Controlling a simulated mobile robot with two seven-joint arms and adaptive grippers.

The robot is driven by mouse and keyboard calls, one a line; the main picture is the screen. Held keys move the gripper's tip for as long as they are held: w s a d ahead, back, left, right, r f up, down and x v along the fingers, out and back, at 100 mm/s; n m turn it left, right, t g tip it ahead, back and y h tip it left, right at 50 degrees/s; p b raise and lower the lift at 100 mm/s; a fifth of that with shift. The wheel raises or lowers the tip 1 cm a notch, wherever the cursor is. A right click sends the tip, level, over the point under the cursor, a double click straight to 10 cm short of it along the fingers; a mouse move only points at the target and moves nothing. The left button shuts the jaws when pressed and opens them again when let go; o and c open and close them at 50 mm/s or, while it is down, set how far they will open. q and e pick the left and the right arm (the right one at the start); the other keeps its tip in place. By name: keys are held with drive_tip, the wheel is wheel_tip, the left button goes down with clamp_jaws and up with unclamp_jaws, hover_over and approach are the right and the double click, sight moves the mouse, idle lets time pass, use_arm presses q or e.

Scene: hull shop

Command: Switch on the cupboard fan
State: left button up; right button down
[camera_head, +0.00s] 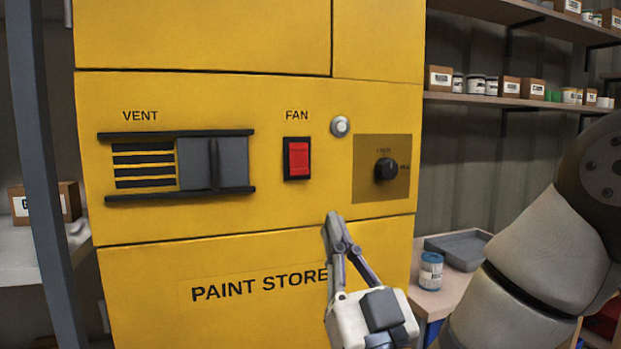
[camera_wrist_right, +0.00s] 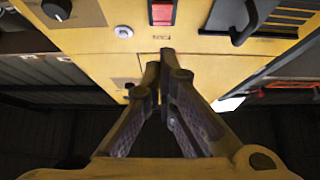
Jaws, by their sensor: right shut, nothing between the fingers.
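The yellow paint store cupboard (camera_head: 230,230) fills the middle of the head view. Its red fan switch (camera_head: 298,158) sits in a black frame under the word FAN. The switch also shows at the top of the right wrist view (camera_wrist_right: 161,13). A round grey-white button or lamp (camera_head: 340,126) is to its right; I cannot tell whether it is lit. My right gripper (camera_head: 333,222) is shut and empty, below and to the right of the switch, with its fingertips apart from it. In the right wrist view its fingertips (camera_wrist_right: 165,55) point toward the cupboard front. My left gripper is not in view.
A vent slider (camera_head: 213,164) is left of the switch, and a black knob (camera_head: 386,169) on a brownish plate is right. A bench with a tray (camera_head: 462,248) and a blue-labelled jar (camera_head: 430,271) stands beside the cupboard. A grey post (camera_head: 40,170) is at the left.

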drive_tip(key=shift+d+r, duration=0.1)
drive_tip(key=shift+d, duration=0.05)
approach(302, 154)
wheel_tip(302, 154, up, 4)
drive_tip(key=w, duration=0.1)
drive_tip(key=w+a+f, duration=0.1)
drive_tip(key=w, duration=0.1)
drive_tip(key=shift+f, duration=0.1)
drive_tip(key=shift+w, duration=0.2)
